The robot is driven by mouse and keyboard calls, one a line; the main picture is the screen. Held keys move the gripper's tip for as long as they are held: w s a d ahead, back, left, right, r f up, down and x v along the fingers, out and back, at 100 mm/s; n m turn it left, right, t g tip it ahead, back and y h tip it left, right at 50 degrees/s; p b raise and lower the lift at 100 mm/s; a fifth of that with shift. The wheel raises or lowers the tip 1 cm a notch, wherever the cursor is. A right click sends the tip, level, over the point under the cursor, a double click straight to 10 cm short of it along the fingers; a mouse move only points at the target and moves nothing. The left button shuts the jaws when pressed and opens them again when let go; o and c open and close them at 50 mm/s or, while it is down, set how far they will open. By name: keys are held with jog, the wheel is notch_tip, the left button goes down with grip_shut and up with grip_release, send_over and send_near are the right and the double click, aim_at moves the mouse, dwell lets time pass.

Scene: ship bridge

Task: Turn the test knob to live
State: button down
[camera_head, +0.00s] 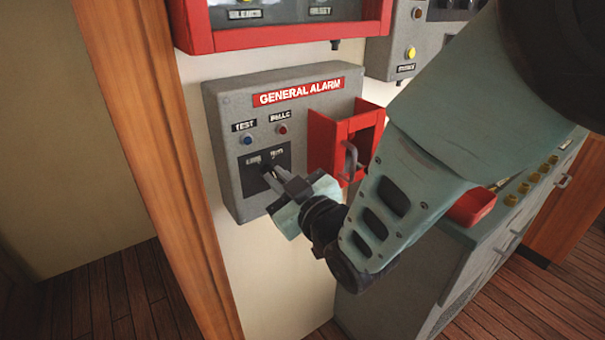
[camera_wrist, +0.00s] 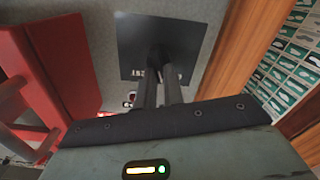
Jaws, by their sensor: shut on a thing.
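The grey general alarm box (camera_head: 228,97) is fixed to the wall, with a red "GENERAL ALARM" label on top. The test knob (camera_wrist: 157,55) is a dark knob on a black plate (camera_wrist: 185,28) at the lower left of the box, below the blue test lamp (camera_head: 247,140). My gripper (camera_head: 270,172) is at the black plate with its fingers shut on the knob. In the wrist view the two fingers (camera_wrist: 160,85) come together at the dark knob. They hide most of it, so its pointing direction cannot be told.
A red open-fronted cover with a handle (camera_head: 318,140) stands out from the box, right of my gripper. A red-framed panel (camera_head: 200,38) hangs above. A wooden post (camera_head: 150,130) is at the left. A grey console (camera_head: 420,270) stands at the lower right.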

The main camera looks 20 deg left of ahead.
jog(key=shift+s+f+n+b, duration=0.1)
jog(key=shift+n+b, duration=0.8)
jog(key=shift+n, duration=0.6)
jog(key=c, duration=1.5)
grip_release()
jog(key=b+v, duration=1.7)
jog(key=b, duration=0.2)
jog(key=shift+s, duration=0.25)
